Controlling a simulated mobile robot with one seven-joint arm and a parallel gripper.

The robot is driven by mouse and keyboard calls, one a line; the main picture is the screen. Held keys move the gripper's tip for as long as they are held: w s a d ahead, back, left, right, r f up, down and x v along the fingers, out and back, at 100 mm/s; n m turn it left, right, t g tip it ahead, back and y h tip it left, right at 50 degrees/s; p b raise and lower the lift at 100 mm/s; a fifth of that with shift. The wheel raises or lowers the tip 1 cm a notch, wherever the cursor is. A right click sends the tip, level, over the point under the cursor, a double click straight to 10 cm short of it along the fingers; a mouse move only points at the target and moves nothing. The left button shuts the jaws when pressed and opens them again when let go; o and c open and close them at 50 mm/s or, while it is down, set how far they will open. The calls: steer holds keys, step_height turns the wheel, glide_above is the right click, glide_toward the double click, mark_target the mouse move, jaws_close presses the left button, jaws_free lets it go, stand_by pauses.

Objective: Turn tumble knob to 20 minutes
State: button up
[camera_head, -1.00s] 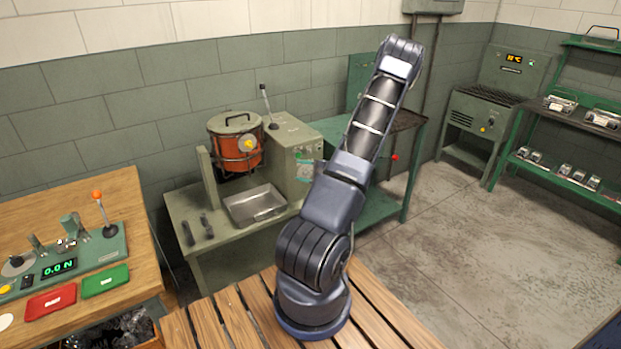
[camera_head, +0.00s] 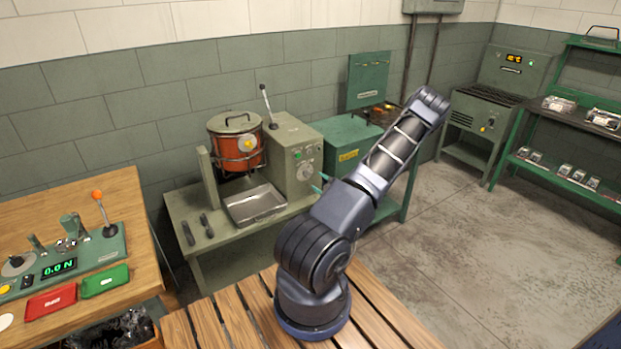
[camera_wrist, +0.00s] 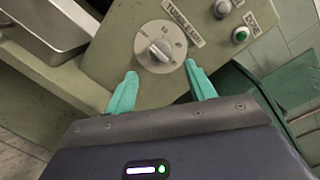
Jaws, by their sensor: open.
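The tumble knob (camera_wrist: 160,47) is a round grey dial with a light raised grip and dark scale marks, on the green-grey front panel of the tumbler machine (camera_head: 287,148). In the head view the knob (camera_head: 306,171) shows on the panel's lower part. My gripper (camera_wrist: 158,75) is open, with its two teal fingers apart just below the knob in the wrist view, one toward each side. Nothing is between the fingers. The exact dial setting is too small to read.
A label plate (camera_wrist: 184,22) and a green button (camera_wrist: 240,34) sit beside the knob. The orange drum (camera_head: 236,152) and a metal tray (camera_head: 254,205) are to its left. A green box (camera_head: 352,146) stands close on the right.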

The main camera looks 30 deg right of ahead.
mark_target(307, 174)
steer(key=w, duration=0.6)
steer(key=shift+w+a, duration=0.2)
steer(key=shift+a, duration=0.2)
steer(key=c, duration=1)
